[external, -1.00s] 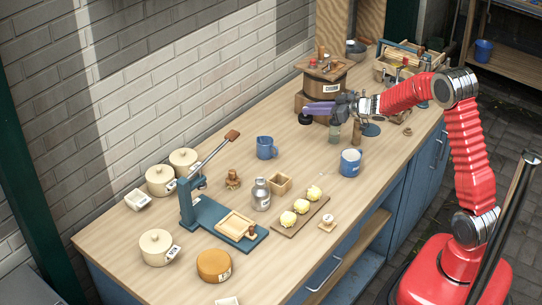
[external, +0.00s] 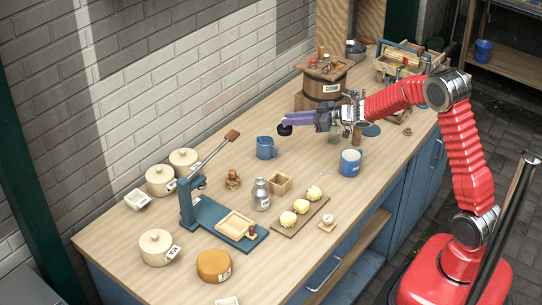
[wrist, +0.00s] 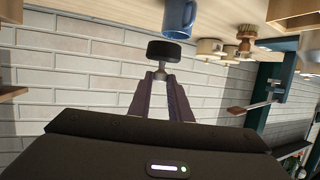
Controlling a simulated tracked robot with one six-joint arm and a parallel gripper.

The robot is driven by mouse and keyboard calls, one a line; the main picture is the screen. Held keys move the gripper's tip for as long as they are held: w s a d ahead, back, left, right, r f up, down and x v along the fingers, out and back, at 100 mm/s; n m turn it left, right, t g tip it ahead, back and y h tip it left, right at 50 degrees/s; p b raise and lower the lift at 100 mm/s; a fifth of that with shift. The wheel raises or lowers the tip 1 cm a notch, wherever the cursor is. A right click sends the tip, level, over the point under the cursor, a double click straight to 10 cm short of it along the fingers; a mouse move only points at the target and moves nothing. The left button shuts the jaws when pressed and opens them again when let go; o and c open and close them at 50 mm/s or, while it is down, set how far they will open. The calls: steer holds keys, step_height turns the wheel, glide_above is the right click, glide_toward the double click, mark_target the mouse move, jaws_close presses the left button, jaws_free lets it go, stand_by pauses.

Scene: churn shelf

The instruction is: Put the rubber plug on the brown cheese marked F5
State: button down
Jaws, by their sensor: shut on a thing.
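My gripper (external: 300,121) has purple fingers and is shut on the black rubber plug (external: 285,130). It holds the plug in the air over the middle back of the bench. In the wrist view the plug (wrist: 170,52) sits at the fingertips (wrist: 161,78), held by its thin metal stem. The brown cheese (external: 213,266) is a round orange-brown block with a white label, lying near the front left of the bench, far from my gripper. The label is too small to read. Nothing is on top of the cheese.
A teal press (external: 212,212) with a raised lever stands between the plug and the cheese. Several cream lidded pots (external: 156,247) are at the left. A blue mug (external: 265,148), metal can (external: 261,194) and board of yellow lumps (external: 290,222) stand nearer the middle.

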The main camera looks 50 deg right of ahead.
steer(key=w+a+n+g+y, duration=0.1)
steer(key=a+n+g+y, duration=0.15)
steer(key=a, duration=1.45)
step_height(320, 180, up, 5)
steer(key=n+g+y, duration=0.7)
steer(key=n+g, duration=0.2)
steer(key=n, duration=0.1)
glide_above(221, 256)
steer(key=shift+r+m+t, duration=0.15)
steer(key=shift+m+t, duration=0.1)
step_height(221, 256, down, 6)
steer(key=shift+f, duration=0.2)
steer(key=shift+f, duration=1.85)
